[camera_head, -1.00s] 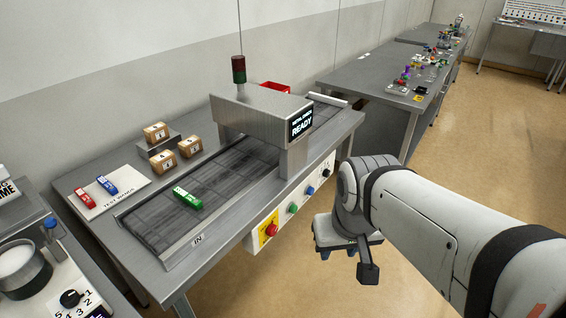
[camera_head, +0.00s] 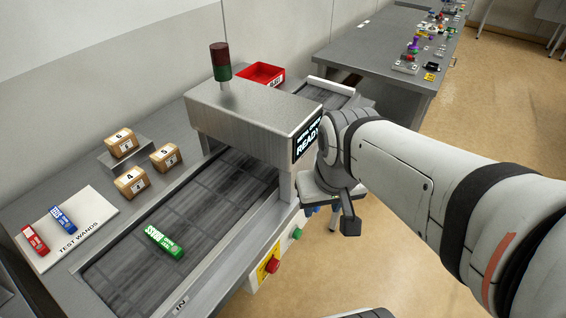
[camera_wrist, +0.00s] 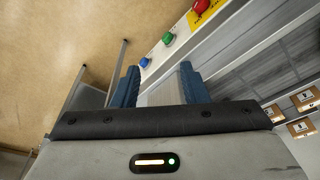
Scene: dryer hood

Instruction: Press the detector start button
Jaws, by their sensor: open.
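The metal detector (camera_head: 250,115) straddles a grey conveyor and its screen (camera_head: 307,143) reads READY. On the white front panel, a green button (camera_head: 297,233) and a red button on yellow (camera_head: 272,265) show; no start label is readable. In the wrist view the green button (camera_wrist: 167,39) lies just beyond my open, empty gripper (camera_wrist: 160,80), with a blue button (camera_wrist: 145,62) beside it and the red one (camera_wrist: 200,6) at the top. The fingers look apart from the buttons. In the head view my wrist mostly hides the gripper.
A green wand (camera_head: 164,242) lies on the belt. Red and blue wands rest on a white board (camera_head: 85,218). Several numbered boxes (camera_head: 132,181) and a red bin (camera_head: 261,75) sit on the bench. Open floor (camera_head: 420,240) lies in front of the panel.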

